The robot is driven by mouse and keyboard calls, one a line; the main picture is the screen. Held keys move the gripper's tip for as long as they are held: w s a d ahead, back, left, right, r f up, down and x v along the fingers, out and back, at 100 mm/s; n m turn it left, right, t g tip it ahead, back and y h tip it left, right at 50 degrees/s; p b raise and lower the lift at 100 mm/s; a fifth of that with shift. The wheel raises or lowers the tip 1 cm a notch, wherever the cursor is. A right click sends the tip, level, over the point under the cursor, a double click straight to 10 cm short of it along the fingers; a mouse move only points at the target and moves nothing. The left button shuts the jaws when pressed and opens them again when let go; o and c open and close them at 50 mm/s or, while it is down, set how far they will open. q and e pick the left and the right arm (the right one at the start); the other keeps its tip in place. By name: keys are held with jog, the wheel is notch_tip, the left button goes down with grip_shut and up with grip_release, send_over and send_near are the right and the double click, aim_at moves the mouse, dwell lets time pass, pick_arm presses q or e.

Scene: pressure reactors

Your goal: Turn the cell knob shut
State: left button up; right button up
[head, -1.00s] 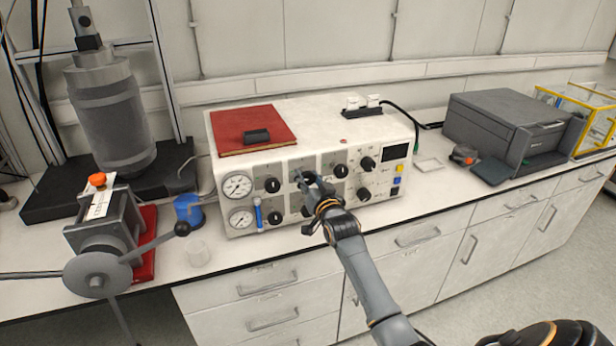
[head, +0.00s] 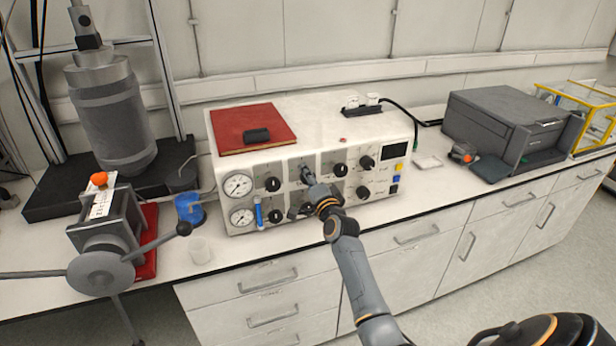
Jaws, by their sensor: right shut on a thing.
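The white control box (head: 225,165) stands on the bench with gauges and several black knobs on its front panel. My right gripper (head: 300,193) is at the middle of this panel, shut on a knob there. The gripper hides that knob, so its turn position and label cannot be read. Black knobs show to the left of the gripper, an upper one (head: 273,184) and a lower one (head: 275,216). Others show to the right, one at the upper middle (head: 340,170) and one at the lower right (head: 363,192). My left gripper is not in view.
A red book (head: 235,125) lies on the box. A blue container (head: 188,208), a clear beaker (head: 200,250) and a lever device (head: 100,270) stand to the left. A dark printer (head: 510,125) stands to the right. Bench between box and printer is mostly free.

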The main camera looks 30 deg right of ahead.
jog(key=shift+m, duration=1.1)
jog(key=o, duration=1.2)
jog(key=v, duration=1.2)
jog(key=shift+d+f, duration=0.1)
